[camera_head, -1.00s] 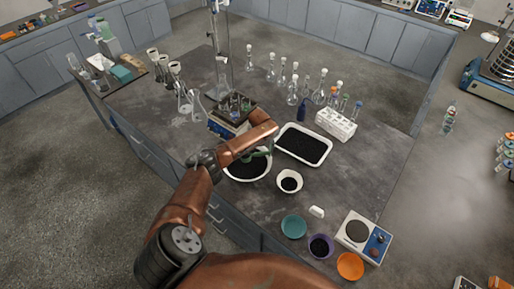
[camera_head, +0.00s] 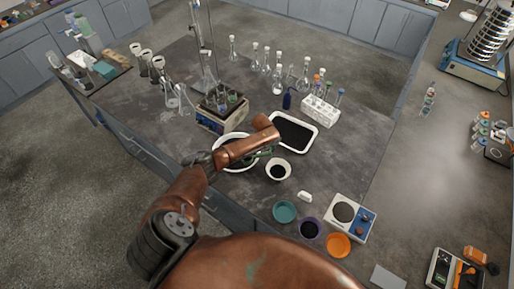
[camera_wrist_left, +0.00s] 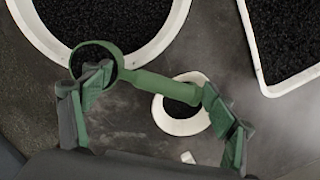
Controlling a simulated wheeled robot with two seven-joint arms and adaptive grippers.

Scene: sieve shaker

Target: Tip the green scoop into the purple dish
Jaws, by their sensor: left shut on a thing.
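The green scoop (camera_wrist_left: 168,86) lies across the left wrist view, with its round bowl at the left and its handle to the right. My left gripper (camera_wrist_left: 155,100) is shut on the scoop; in the head view (camera_head: 262,150) it is mostly hidden under my wrist, over the right side of a large white bowl. What the scoop's bowl holds is unclear; its inside looks dark. The purple dish (camera_head: 300,231) stands near the table's front edge, right of and nearer than the gripper, with dark material inside. My right gripper is not in view.
The large white bowl (camera_head: 216,158) and a white tray (camera_head: 314,129) hold dark granules. A small white bowl (camera_head: 268,173) sits between gripper and dishes. A teal dish (camera_head: 285,211), orange dish (camera_head: 338,245) and scale (camera_head: 350,216) flank the purple dish. Glassware stands behind.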

